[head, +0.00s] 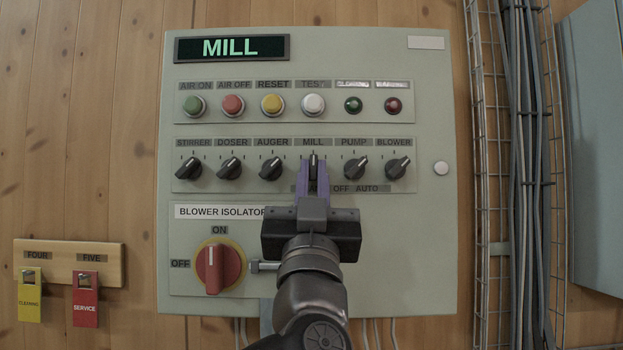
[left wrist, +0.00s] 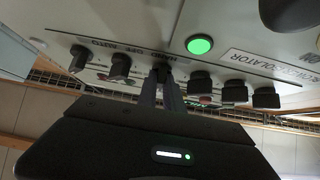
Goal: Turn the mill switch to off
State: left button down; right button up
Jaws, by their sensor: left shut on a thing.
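The mill switch (head: 314,158) is a black rotary knob under the MILL label on the grey panel. Its visible tip with a pale line points about straight up. My left gripper (head: 314,173) is shut on it, with purple fingers on either side of the knob. Most of the knob is hidden by the fingers. In the left wrist view, the mill switch (left wrist: 162,70) sits at the tips of the two fingers (left wrist: 162,86). The HAND OFF AUTO strip (head: 358,188) below is partly covered by the gripper. My right gripper is not in view.
The pump knob (head: 355,169) and auger knob (head: 271,169) stand close on either side, tilted right. The display (head: 231,48) reads MILL. A red isolator handle (head: 214,268) is at lower left. A green light (left wrist: 199,44) glows in the left wrist view.

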pick_arm(q)
jog(key=shift+n+y, duration=0.4)
jog(key=shift+y, duration=0.1)
jog(key=c, duration=1.5)
grip_release()
jog(key=shift+f, duration=0.1)
jog(key=b+v, duration=0.3)
jog(key=v, duration=0.4)
jog(key=shift+s+f+b, duration=0.2)
jog(key=shift+s+b, duration=0.15)
jog(key=shift+b, duration=0.05)
